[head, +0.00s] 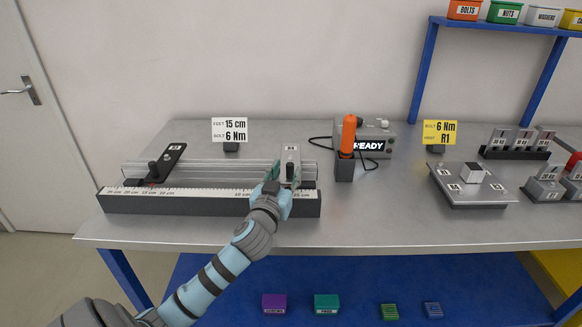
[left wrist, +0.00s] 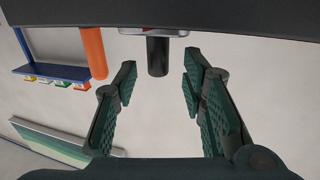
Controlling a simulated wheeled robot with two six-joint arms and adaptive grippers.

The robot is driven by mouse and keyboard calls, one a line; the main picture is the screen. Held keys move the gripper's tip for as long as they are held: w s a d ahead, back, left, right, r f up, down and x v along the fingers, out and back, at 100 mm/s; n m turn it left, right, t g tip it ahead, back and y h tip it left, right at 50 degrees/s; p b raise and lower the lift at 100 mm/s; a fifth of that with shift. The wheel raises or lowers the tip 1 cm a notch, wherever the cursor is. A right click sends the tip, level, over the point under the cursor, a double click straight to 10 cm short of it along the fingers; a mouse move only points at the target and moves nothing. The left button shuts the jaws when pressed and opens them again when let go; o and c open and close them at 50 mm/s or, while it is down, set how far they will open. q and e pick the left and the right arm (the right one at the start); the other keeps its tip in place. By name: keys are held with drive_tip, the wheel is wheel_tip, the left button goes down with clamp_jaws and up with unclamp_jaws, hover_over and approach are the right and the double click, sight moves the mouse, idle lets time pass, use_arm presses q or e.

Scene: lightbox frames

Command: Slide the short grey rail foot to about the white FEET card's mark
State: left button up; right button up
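The short grey rail foot (head: 291,155) sits near the right end of the rail fixture (head: 225,204), close to the 25 cm end of its scale. The white FEET card (head: 230,127) stands behind the rail and reads 15 cm for feet and 6 Nm for bolt. My left gripper (head: 284,183) is at the front of the grey foot. In the left wrist view its two fingers (left wrist: 158,88) are apart, with a dark round post (left wrist: 158,56) between and beyond their tips, not visibly touched. My right gripper is not in view.
A long black foot (head: 166,160) sits on the rail's left part. An orange-handled tool in a dark holder (head: 344,167) stands just right of the rail, before a READY box (head: 378,131). A grey plate (head: 470,186) lies farther right. Bare table lies between.

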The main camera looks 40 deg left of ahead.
sight(289, 169)
use_arm(q)
drive_tip(key=x, duration=0.3)
drive_tip(key=shift+w, duration=0.25)
clamp_jaws()
